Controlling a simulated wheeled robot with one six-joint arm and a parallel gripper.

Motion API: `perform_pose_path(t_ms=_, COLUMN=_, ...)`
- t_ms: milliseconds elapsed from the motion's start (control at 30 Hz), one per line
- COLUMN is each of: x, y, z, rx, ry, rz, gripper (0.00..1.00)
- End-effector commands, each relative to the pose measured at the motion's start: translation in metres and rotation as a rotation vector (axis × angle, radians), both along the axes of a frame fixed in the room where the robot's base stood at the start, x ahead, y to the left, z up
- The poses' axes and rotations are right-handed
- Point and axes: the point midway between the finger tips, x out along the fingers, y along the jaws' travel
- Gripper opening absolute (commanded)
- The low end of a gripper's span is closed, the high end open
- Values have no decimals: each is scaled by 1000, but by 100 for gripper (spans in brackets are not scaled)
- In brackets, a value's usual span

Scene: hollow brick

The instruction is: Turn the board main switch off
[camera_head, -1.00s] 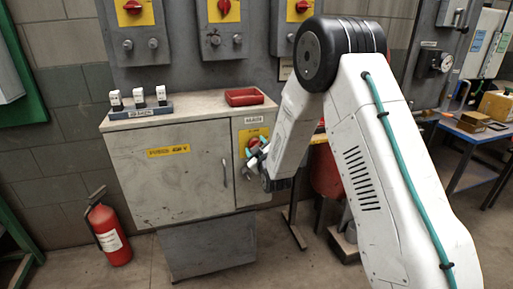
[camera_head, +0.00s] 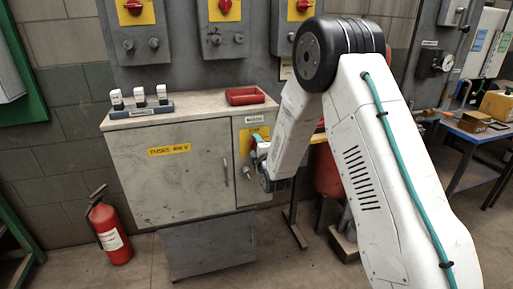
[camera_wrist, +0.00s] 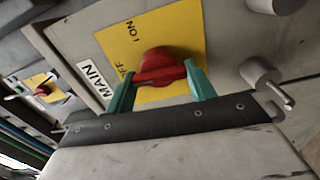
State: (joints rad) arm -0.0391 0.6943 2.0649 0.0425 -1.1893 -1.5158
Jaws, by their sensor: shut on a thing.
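The main switch is a red rotary handle (camera_wrist: 160,70) on a yellow plate (camera_wrist: 188,30) marked ON and OFF. A white MAIN label (camera_wrist: 96,82) is beside the plate. In the wrist view the handle's bar lies roughly across the picture, its left end near the OFF lettering. My gripper (camera_wrist: 160,82) has one teal finger at each end of the bar and is shut on it. In the head view my gripper (camera_head: 258,150) is at the cabinet's right-hand panel, and the switch's yellow plate (camera_head: 262,131) is partly hidden by it.
The grey cabinet (camera_head: 175,185) has a handle (camera_head: 225,172) left of the switch. A red tray (camera_head: 245,95) and several white-topped fuses (camera_head: 139,97) stand on it. A fire extinguisher (camera_head: 110,235) is on the floor at left. A grey knob (camera_wrist: 258,73) is close to the gripper's right side.

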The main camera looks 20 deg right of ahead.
Motion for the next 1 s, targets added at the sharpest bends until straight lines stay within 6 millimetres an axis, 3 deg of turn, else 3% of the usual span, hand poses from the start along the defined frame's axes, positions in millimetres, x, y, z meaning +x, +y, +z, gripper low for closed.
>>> perform_pose_path(t_ms=733, x=0, y=1, z=-1, rx=-88, ry=2, rz=2, gripper=32)
perform_pose_path(t_ms=767, x=0, y=1, z=-1, rx=-88, ry=2, rz=2, gripper=60)
perform_pose_path(t_ms=1000, x=0, y=0, z=-1, rx=-87, ry=1, rz=1, gripper=63)
